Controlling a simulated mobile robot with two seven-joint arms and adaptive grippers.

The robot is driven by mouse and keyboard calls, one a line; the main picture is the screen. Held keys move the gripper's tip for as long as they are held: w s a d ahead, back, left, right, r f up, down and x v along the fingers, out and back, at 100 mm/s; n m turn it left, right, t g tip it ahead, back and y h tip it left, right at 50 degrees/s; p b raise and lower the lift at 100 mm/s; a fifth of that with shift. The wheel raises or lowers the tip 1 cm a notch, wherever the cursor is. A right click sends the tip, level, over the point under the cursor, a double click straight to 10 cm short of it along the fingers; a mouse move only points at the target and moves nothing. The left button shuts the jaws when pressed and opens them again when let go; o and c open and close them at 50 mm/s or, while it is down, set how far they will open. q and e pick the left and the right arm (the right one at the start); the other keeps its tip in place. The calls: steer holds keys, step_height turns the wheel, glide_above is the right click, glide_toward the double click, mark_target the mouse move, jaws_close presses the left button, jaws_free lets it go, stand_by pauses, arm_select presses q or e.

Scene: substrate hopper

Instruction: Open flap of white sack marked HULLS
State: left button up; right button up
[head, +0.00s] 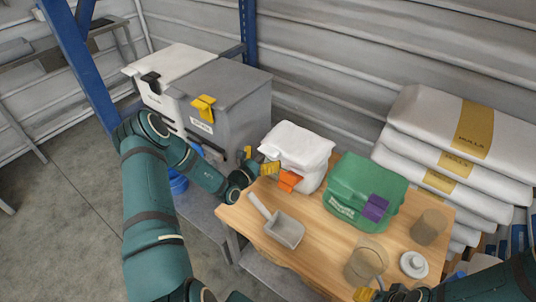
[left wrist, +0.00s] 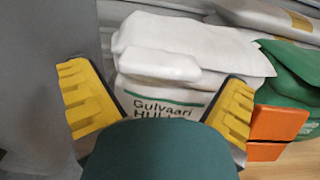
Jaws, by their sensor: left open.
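The white sack (head: 300,143) stands at the back left of the wooden table. Its top flap (left wrist: 160,64) is folded down over the front, above dark print reading "Gulvaari HUL…", the rest cut off by my gripper. An orange clip (head: 289,180) is at the sack's front; it shows at the right in the left wrist view (left wrist: 278,124). My left gripper (head: 259,161) is open at the sack's left front. In the left wrist view its yellow fingers (left wrist: 160,100) frame the sack, with nothing held. Of my right gripper, a yellow tip (head: 364,294) shows at the bottom edge.
A green sack (head: 352,190) with a purple clip (head: 375,207) stands to the right.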

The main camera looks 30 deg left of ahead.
arm_select(q)
steer(key=shift+w, duration=1.05)
steer(key=c, duration=1.1)
